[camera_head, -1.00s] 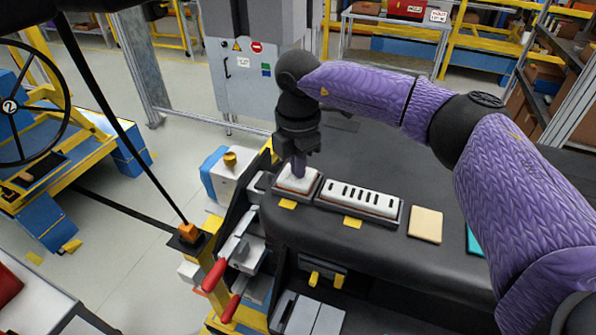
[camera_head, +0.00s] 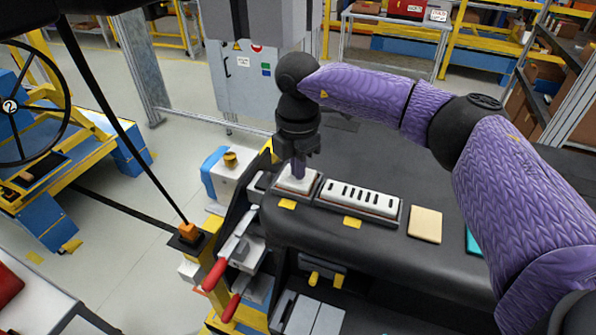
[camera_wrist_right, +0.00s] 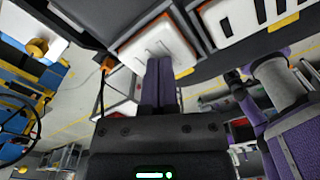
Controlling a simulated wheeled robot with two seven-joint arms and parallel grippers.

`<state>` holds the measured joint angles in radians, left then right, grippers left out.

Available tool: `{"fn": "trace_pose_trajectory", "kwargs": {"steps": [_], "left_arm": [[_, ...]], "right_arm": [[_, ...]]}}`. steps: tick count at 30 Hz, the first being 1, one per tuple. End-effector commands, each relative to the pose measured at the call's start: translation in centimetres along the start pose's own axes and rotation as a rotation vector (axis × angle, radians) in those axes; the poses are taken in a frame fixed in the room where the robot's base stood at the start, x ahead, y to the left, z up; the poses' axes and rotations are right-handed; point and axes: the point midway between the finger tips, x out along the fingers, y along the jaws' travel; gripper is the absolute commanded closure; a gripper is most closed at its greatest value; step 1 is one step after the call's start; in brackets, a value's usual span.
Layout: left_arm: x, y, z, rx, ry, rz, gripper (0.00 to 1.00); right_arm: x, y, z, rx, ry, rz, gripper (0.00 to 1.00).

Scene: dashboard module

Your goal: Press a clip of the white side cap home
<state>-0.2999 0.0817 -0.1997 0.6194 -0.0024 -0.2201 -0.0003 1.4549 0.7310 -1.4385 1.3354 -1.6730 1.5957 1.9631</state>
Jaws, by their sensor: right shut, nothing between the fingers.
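The white side cap (camera_head: 289,184) is a small, roughly square white piece in a dark frame at the left end of the black dashboard (camera_head: 400,150). It also shows in the right wrist view (camera_wrist_right: 150,45), with an orange strip along its edges. My right gripper (camera_head: 298,174) points down over the cap with its fingers together and nothing between them. In the right wrist view its purple fingertips (camera_wrist_right: 158,62) reach the cap's face or edge; I cannot tell how firmly they touch. The clips are hidden or too small to make out. My left gripper is not in view.
A longer white slotted panel (camera_head: 362,198) sits right of the cap. A beige pad (camera_head: 425,224) and a teal piece (camera_head: 473,240) lie farther right. Red-handled clamps (camera_head: 215,275) stand at the dashboard's left front, near a blue and white fixture (camera_head: 228,175).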

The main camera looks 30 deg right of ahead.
Motion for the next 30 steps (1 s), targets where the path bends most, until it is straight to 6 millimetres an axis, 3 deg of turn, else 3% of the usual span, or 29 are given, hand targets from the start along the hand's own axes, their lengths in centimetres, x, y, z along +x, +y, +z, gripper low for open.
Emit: {"fn": "trace_pose_trajectory", "kwargs": {"steps": [6, 23, 30], "left_arm": [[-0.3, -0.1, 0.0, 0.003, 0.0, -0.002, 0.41], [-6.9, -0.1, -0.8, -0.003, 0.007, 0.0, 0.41], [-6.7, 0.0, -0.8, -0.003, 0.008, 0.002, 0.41]], "right_arm": [[-0.2, 0.0, 0.0, 0.0, -0.001, 0.0, 1.0], [-8.1, 0.0, 0.0, 0.001, 0.0, 0.001, 1.0], [-8.0, 0.0, 0.0, 0.0, 0.0, 0.0, 1.0]]}}
